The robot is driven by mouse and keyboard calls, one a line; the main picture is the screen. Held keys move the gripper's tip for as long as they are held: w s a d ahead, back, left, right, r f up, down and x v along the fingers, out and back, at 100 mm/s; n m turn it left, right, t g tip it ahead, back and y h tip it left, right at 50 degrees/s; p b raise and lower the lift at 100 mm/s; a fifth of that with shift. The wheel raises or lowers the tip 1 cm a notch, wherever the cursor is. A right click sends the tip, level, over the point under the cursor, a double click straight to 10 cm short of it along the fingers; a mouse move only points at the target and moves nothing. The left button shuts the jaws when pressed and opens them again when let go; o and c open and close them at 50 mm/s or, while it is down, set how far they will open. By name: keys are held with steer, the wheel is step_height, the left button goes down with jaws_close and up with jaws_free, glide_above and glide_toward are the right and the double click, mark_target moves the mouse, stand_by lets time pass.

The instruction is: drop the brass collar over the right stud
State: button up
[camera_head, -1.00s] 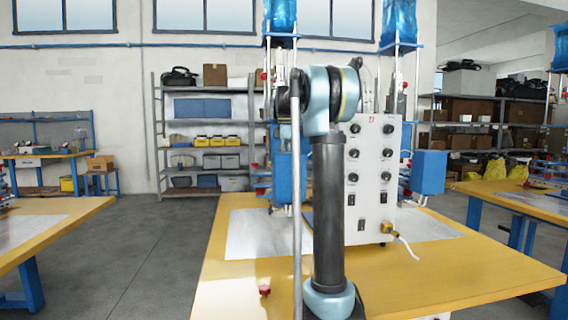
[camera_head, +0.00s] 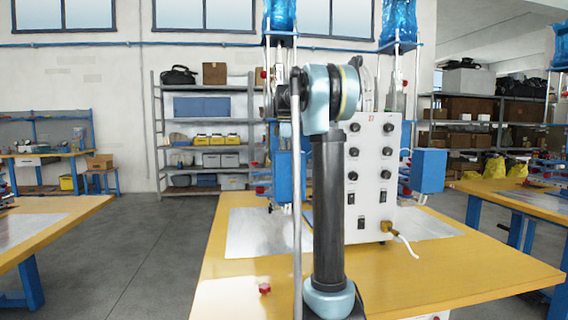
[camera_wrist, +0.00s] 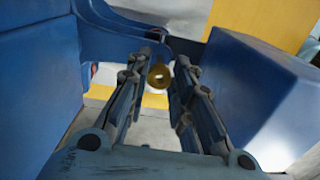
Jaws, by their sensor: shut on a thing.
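My gripper (camera_wrist: 162,66) shows in the wrist view with both fingers reaching up the picture. It is shut on the brass collar (camera_wrist: 162,83), a small brass-coloured ring held at the fingertips, with its opening partly showing. The collar appears to be in the air between blue machine parts. I cannot make out the right stud in either view. In the head view my own arm hides the gripper and the collar.
A large blue housing (camera_wrist: 275,95) stands close right of my fingers, and another blue body (camera_wrist: 40,85) fills the left. In the head view, the grey control panel (camera_head: 377,170) stands on the yellow table (camera_head: 450,275). A red knob (camera_head: 265,288) lies near the front.

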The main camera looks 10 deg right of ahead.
steer(key=shift+f, duration=0.25)
steer(key=shift+f, duration=0.7)
steer(key=shift+f, duration=1.3)
stand_by(1.6)
steer(key=o, duration=1.4)
steer(key=shift+o, duration=0.2)
step_height(320, 180, up, 7)
stand_by(0.4)
